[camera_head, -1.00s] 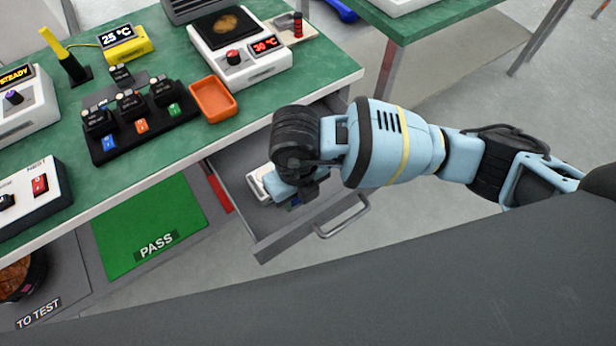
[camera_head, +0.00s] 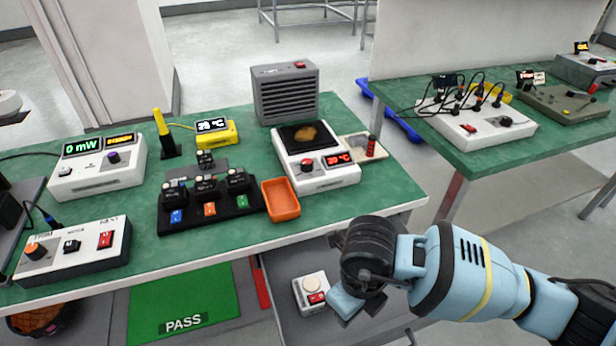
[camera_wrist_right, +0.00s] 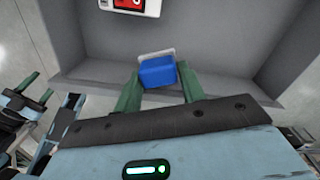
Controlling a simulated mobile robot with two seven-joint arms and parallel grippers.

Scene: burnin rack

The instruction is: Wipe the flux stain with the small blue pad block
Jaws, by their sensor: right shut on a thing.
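The brown flux stain (camera_head: 306,133) is on the black top of the white hot plate (camera_head: 318,180), at the back right of the green bench. My right gripper (camera_head: 347,305) is low over the open drawer (camera_head: 283,265) below the bench's front edge. In the right wrist view the small blue pad block (camera_wrist_right: 158,72) sits between the green fingertips of this gripper (camera_wrist_right: 160,82), which is shut on it. The block is hidden in the head view. At the left of the wrist view, what looks like my left gripper (camera_wrist_right: 37,90) shows two green fingers apart, with nothing visible between them.
A white device with a red switch (camera_head: 311,293) lies in the drawer. An orange tray (camera_head: 280,199) and a black rack of modules (camera_head: 208,205) stand left of the hot plate. A grey fan box (camera_head: 285,95) is behind it. A pale tray with a red-and-black object (camera_head: 371,147) is beside it.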

